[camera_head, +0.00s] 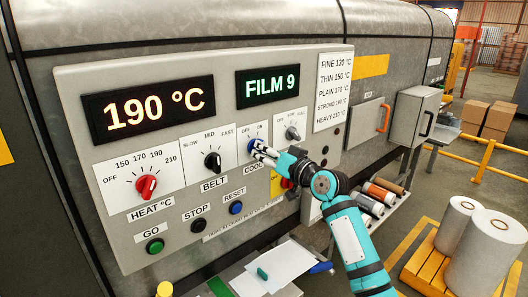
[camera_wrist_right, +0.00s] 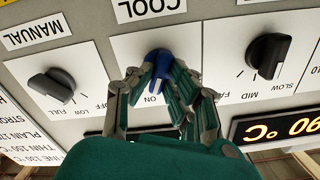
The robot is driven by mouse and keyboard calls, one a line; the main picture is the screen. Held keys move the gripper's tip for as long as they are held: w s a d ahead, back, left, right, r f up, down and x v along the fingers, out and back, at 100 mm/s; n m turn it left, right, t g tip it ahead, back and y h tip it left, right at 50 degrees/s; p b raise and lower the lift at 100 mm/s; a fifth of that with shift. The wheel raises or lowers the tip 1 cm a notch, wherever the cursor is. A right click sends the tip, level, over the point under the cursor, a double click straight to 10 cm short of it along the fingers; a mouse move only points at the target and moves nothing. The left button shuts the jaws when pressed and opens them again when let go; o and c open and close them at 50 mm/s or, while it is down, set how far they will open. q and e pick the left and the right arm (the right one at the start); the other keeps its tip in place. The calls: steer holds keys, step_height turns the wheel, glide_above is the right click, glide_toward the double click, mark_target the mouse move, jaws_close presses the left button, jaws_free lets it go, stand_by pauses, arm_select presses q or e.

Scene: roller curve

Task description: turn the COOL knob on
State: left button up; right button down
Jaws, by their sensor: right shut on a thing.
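The COOL knob (camera_head: 252,146) is blue and sits on a white plate marked OFF and ON, to the right of the BELT knob. My right gripper (camera_head: 261,151) reaches it from the lower right and is shut on it. In the right wrist view, which is upside down, the blue knob (camera_wrist_right: 158,60) is between the fingertips of my right gripper (camera_wrist_right: 158,78). The ON mark (camera_wrist_right: 153,98) shows just below it there. The fingers partly hide the knob, so its exact pointing is hard to tell. My left gripper is not in view.
The black BELT knob (camera_head: 212,161) is left of the COOL knob, and the black MANUAL knob (camera_head: 293,133) is close on its right. The red HEAT knob (camera_head: 146,187) is further left. The green GO (camera_head: 155,246), black STOP and blue RESET buttons (camera_head: 236,208) are below.

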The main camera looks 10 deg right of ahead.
steer(key=c, duration=1.3)
jaws_free()
steer(key=v, duration=1.2)
